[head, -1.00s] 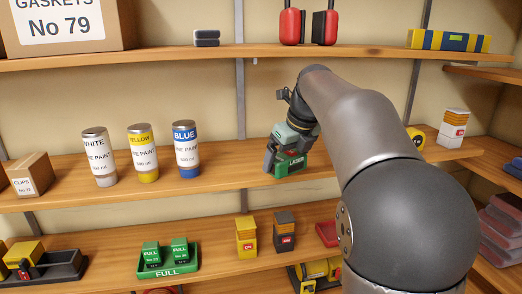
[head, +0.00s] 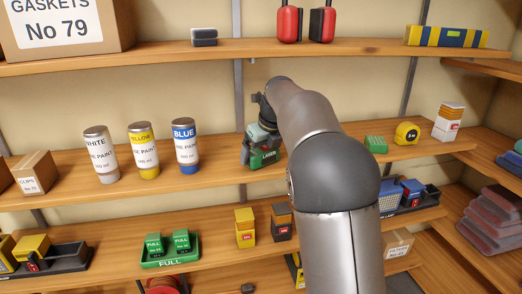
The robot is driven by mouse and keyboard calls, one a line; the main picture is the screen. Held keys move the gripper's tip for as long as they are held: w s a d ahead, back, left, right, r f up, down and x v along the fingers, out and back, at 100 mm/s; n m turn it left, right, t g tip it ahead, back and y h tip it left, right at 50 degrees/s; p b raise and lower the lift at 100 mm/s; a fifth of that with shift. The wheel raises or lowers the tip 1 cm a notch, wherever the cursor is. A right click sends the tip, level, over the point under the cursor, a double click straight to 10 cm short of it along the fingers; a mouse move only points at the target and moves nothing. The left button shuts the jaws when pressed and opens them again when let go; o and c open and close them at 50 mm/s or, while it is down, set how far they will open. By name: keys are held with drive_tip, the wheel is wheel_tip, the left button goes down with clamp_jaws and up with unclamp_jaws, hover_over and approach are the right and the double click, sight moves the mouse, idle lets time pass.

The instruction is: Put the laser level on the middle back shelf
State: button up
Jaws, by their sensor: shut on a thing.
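The laser level (head: 265,157) is a green box with a "LASER" label. It is at the middle back shelf (head: 220,177), to the right of the blue paint can. My gripper (head: 256,138) is shut on it from above and behind the label side. The level looks upright and close to the shelf board; I cannot tell whether its base touches the board. My arm hides part of the shelf to the right of it.
White, yellow and blue (head: 186,147) paint cans stand to the left. A small green box (head: 376,144), a yellow tape measure (head: 407,133) and a stacked white-orange box (head: 448,122) stand to the right. The upper shelf (head: 150,54) runs above. Free board lies between the blue can and the level.

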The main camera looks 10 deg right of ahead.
sight(262, 149)
drive_tip(key=o, duration=1.1)
drive_tip(key=shift+f, duration=0.1)
drive_tip(key=shift+c, duration=0.2)
drive_tip(key=shift+s+r, duration=0.15)
drive_tip(key=shift+r, duration=0.4)
drive_tip(key=b+v, duration=0.1)
drive_tip(key=v, duration=0.2)
drive_tip(key=shift+s+d+r, duration=0.1)
drive_tip(key=shift+r, duration=0.1)
drive_tip(key=s+d+b, duration=0.4)
drive_tip(key=s+d, duration=0.1)
drive_tip(key=s, duration=0.6)
drive_tip(key=shift+r+b, duration=0.3)
drive_tip(key=shift+s, duration=0.15)
drive_tip(key=s+a+f+n+g+h, duration=0.1)
drive_tip(key=s+a+f+n, duration=0.1)
drive_tip(key=s+f+n, duration=1)
drive_tip(key=s+a+f+n+g, duration=0.2)
drive_tip(key=s+f+n, duration=1)
drive_tip(key=n, duration=0.7)
drive_tip(key=s+a, duration=0.1)
drive_tip(key=s, duration=0.2)
drive_tip(key=shift+s+a+h, duration=0.25)
drive_tip(key=shift+a+h, duration=0.1)
drive_tip(key=shift+h, duration=0.05)
